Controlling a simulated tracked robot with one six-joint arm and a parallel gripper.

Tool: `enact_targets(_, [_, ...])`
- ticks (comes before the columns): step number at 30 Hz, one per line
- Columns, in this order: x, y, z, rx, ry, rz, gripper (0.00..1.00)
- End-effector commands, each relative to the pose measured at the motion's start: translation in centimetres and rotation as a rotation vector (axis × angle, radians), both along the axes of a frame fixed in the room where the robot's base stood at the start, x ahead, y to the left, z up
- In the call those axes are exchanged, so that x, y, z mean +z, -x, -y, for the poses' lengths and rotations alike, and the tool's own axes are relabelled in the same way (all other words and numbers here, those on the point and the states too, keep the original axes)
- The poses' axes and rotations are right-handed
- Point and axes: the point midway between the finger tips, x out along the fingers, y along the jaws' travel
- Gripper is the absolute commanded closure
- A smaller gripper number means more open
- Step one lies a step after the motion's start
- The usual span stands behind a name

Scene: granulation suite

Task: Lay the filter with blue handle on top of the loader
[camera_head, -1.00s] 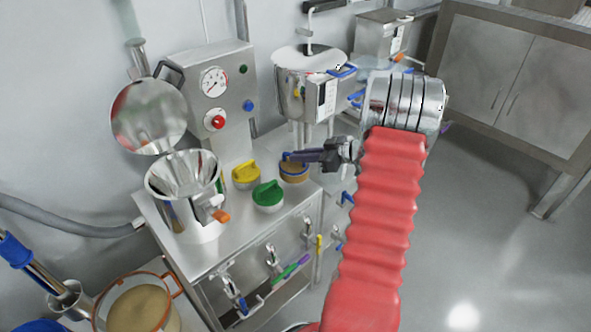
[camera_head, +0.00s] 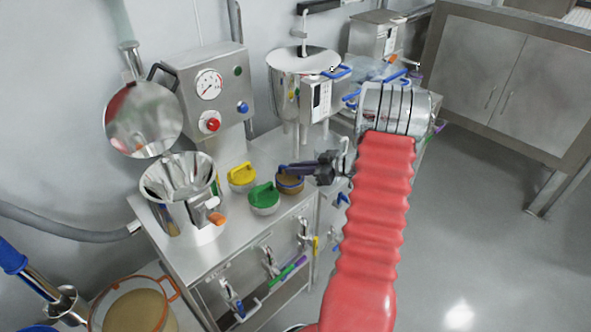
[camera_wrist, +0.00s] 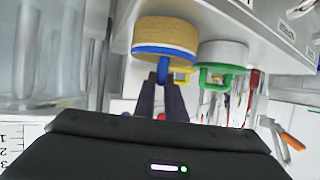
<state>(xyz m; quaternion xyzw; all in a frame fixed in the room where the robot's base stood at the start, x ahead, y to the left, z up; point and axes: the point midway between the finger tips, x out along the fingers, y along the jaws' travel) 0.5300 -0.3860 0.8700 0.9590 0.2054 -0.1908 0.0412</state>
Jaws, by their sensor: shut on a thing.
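The filter with blue handle (camera_head: 290,184) has a tan round body with a blue rim. It is near the right edge of the steel bench top, and I cannot tell whether it touches the bench. My gripper (camera_head: 298,168) is shut on its handle, coming from the right. In the wrist view the tan filter body (camera_wrist: 166,34) shows beyond the fingertips (camera_wrist: 162,85), with the blue handle between them. A shiny metal funnel (camera_head: 180,182) with a raised round lid stands at the bench's left; I cannot tell whether it is the loader.
A yellow-handled filter (camera_head: 242,178) and a green-handled filter (camera_head: 264,198) stand close left of my gripper. A control box (camera_head: 210,95) with a gauge is behind them. A steel vessel (camera_head: 290,90) stands behind. An orange-rimmed container (camera_head: 135,305) is at lower left.

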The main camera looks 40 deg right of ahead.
Motion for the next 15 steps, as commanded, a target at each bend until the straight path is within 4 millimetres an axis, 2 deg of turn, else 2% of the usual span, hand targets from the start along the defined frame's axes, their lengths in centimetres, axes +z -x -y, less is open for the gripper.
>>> enact_targets(6, [-0.26,-0.02,-0.03,0.000,-0.001,0.000,1.00])
enact_targets(7, [-0.24,-0.02,-0.03,0.000,-0.001,0.000,0.88])
enact_targets(15, [-0.21,-0.03,-0.04,0.001,-0.001,-0.001,0.71])
